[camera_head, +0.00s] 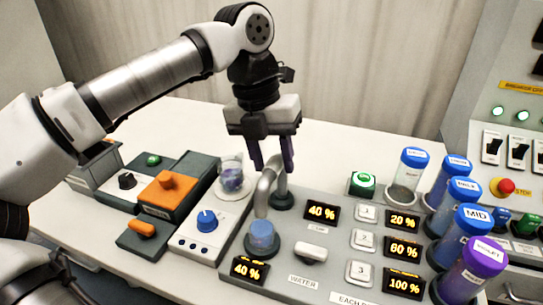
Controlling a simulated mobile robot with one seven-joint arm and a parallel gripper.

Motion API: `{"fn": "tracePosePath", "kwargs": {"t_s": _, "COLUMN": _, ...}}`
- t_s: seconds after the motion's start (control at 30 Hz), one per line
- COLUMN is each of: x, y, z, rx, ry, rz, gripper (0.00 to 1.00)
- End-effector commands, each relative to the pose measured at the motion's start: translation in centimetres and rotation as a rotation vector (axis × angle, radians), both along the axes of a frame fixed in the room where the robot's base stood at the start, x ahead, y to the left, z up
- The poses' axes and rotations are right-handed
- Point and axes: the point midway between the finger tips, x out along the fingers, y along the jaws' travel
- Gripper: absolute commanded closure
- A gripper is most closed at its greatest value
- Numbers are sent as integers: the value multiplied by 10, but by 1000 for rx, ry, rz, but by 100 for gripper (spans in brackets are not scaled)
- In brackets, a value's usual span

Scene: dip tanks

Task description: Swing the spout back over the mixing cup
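The spout (266,190) is a grey bent pipe that rises from a round dark base on the grey console. Its outlet end points down toward the front, above a blue-filled cup (262,236) in a dark holder. A clear cup with purple-blue contents (231,178) stands on a white round plate to the left of the spout. I cannot tell by label which one is the mixing cup. My gripper (273,166) points down with its two dark fingers apart, around or just above the top bend of the spout. I cannot tell whether a finger touches it.
The console (330,255) has lit percent displays, white numbered buttons and a white knob (311,252). Several capped jars (410,172) stand at the right. A blue-knobbed unit (207,222) and an orange-handled box (168,188) are at the left. A switch panel (510,95) rises at the far right.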

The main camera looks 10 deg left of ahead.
Motion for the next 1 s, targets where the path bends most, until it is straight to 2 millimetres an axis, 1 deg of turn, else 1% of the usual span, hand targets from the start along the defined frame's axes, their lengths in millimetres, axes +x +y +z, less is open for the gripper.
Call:
{"fn": "tracePosePath", "kwargs": {"t_s": 0.37, "x": 0, "y": 0, "z": 0, "rx": 1, "ry": 3, "rz": -2, "gripper": 52}}
{"fn": "tracePosePath", "kwargs": {"t_s": 0.53, "x": 0, "y": 2, "z": 10, "rx": 1, "ry": 2, "rz": -1, "gripper": 52}}
{"fn": "tracePosePath", "kwargs": {"t_s": 0.67, "x": 0, "y": 5, "z": 26, "rx": 1, "ry": 3, "rz": -2, "gripper": 52}}
{"fn": "tracePosePath", "kwargs": {"t_s": 1.0, "x": 2, "y": 16, "z": 86, "rx": 1, "ry": 2, "rz": 0, "gripper": 52}}
